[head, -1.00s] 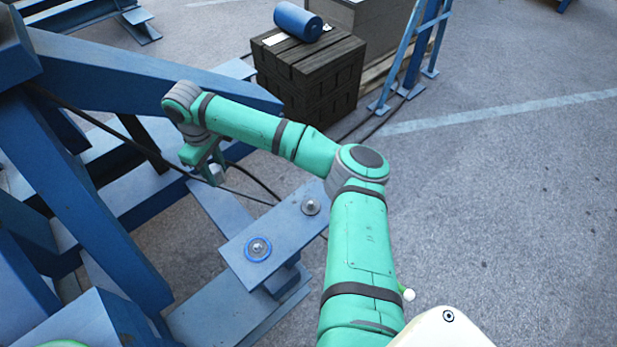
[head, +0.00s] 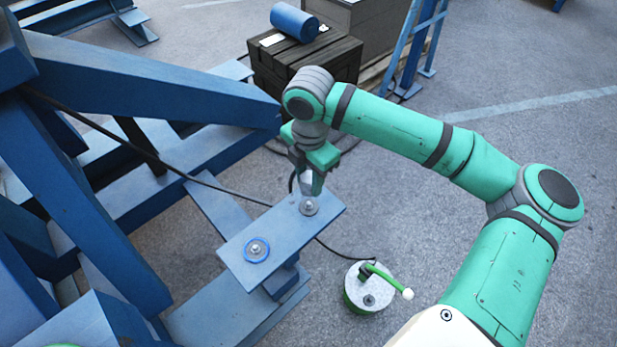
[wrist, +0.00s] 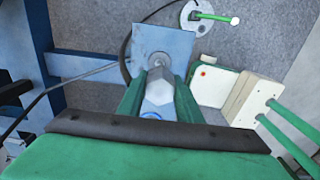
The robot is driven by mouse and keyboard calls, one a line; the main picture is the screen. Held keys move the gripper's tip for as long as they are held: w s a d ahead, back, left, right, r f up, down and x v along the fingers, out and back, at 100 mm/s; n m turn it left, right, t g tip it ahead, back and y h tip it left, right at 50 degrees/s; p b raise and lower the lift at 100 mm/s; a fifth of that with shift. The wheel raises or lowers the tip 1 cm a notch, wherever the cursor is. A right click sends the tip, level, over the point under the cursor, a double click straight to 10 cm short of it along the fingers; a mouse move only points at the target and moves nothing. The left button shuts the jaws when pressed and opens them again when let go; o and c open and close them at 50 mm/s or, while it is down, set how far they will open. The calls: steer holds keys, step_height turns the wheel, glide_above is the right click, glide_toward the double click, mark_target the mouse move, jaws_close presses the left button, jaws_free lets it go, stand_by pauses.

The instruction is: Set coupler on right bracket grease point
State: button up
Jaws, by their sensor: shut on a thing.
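The pale blue bracket plate (head: 280,232) carries two grease points. The left one (head: 257,249) has a bright blue ring around it. The right one (head: 309,206) has no blue ring and also shows in the wrist view (wrist: 158,59). My gripper (head: 313,182) is shut on the silver, six-sided coupler (wrist: 160,87), and its green fingers (wrist: 159,92) lie on both sides of it. In the head view the coupler's lower end is right above or at the right grease point. I cannot tell whether they touch.
A grease pump (head: 368,290) with a green handle stands on the ground right of the bracket; a black hose runs near it. Blue steel beams (head: 150,80) fill the left. A dark crate (head: 300,65) with a blue cylinder (head: 296,21) stands behind. Open pavement lies right.

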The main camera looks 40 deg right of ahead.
mark_target(309, 202)
steer(key=shift+f, duration=4.05)
steer(key=shift+f, duration=0.1)
steer(key=o, duration=1.3)
step_height(309, 202, up, 11)
steer(key=shift+f, duration=0.1)
steer(key=shift+w, duration=0.15)
